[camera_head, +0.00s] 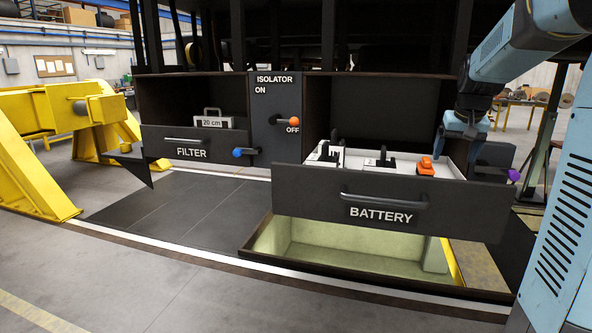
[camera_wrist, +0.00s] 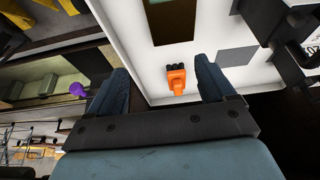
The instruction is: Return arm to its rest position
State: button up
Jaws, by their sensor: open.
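My gripper (camera_head: 463,136) is open and empty over the right rear part of the pulled-out battery drawer (camera_head: 300,196). In the wrist view, my gripper (camera_wrist: 162,75) shows its two dark fingers well apart, with an orange connector (camera_wrist: 176,80) showing between them. In the head view, the orange connector (camera_head: 427,167) sits on the white-topped battery, left of and below my gripper. I see no contact between them. My arm (camera_head: 510,50) comes in from the upper right.
The filter drawer (camera_head: 192,148) has a blue knob (camera_head: 238,153) and a "20 cm" box (camera_head: 213,121). The orange isolator handle (camera_head: 294,121) points toward OFF. A purple knob (camera_head: 514,174) is at the right. Yellow stands (camera_head: 38,150) are left; an open pit (camera_head: 340,257) lies below.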

jog(key=s+a+f+n, duration=0.1)
jog(key=s+a, duration=0.4)
jog(key=s, duration=0.4)
jog(key=s+a+f+n+t, duration=0.1)
jog(key=s+a+f, duration=0.1)
jog(key=s+a, duration=0.4)
jog(key=s+a+f+n+y, duration=0.1)
jog(key=s+a, duration=0.5)
jog(key=s, duration=0.7)
jog(key=shift+s+a+f, duration=0.15)
jog(key=shift+s+a, duration=0.05)
jog(key=shift+s, duration=0.05)
jog(key=shift+w+d, duration=0.1)
